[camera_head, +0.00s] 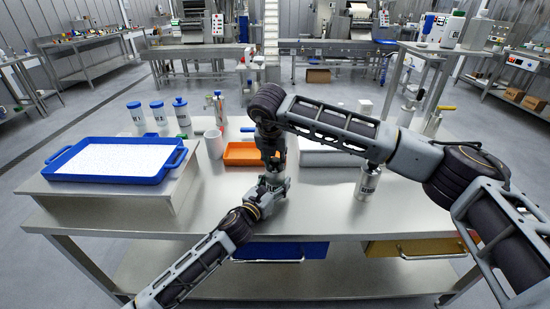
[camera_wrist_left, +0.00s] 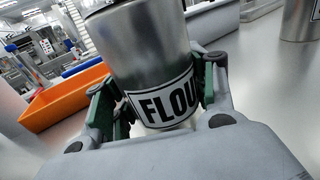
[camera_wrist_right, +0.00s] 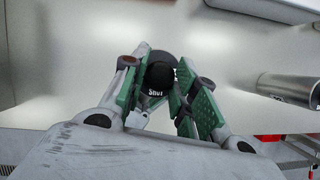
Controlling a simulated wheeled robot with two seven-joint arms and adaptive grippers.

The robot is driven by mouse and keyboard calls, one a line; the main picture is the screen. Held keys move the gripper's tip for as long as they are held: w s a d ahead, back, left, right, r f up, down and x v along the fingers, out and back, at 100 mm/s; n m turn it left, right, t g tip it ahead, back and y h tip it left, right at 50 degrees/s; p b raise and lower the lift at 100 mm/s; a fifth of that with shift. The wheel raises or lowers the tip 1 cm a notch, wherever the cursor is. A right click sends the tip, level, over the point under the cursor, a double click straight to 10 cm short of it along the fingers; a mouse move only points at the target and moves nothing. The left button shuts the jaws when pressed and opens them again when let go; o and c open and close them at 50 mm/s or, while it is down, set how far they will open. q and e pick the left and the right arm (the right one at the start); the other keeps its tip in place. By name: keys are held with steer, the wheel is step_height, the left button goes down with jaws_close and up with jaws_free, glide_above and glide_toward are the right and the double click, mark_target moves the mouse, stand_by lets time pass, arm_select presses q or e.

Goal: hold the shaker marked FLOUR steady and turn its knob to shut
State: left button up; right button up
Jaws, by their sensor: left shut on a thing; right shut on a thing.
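The metal shaker marked FLOUR (camera_wrist_left: 148,55) stands between the fingers of my left gripper (camera_wrist_left: 158,100), which is shut on its lower body, around the label. In the head view my left gripper (camera_head: 274,184) is low over the front of the table, and the shaker is mostly hidden by the grippers. My right gripper (camera_head: 270,152) is directly above, pointing down. In the right wrist view the shaker's dark knob (camera_wrist_right: 160,77) sits between the right gripper's fingers (camera_wrist_right: 158,88), which are shut on it.
Another metal shaker (camera_head: 368,184) stands to the right on the table. An orange tray (camera_head: 243,160) and a white cup (camera_head: 214,145) are behind left. A blue tray (camera_head: 60,178) of white powder sits on a raised stand at left. Several bottles stand at the back.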

arm_select(q)
steer(key=shift+s, duration=0.1)
arm_select(e)
steer(key=shift+m, duration=0.3)
steer(key=o, duration=1)
steer(key=shift+r, duration=0.1)
steer(key=shift+v, duration=5.95)
steer(key=shift+a, duration=0.15)
arm_select(q)
steer(key=o, duration=1.3)
steer(key=shift+o, duration=0.2)
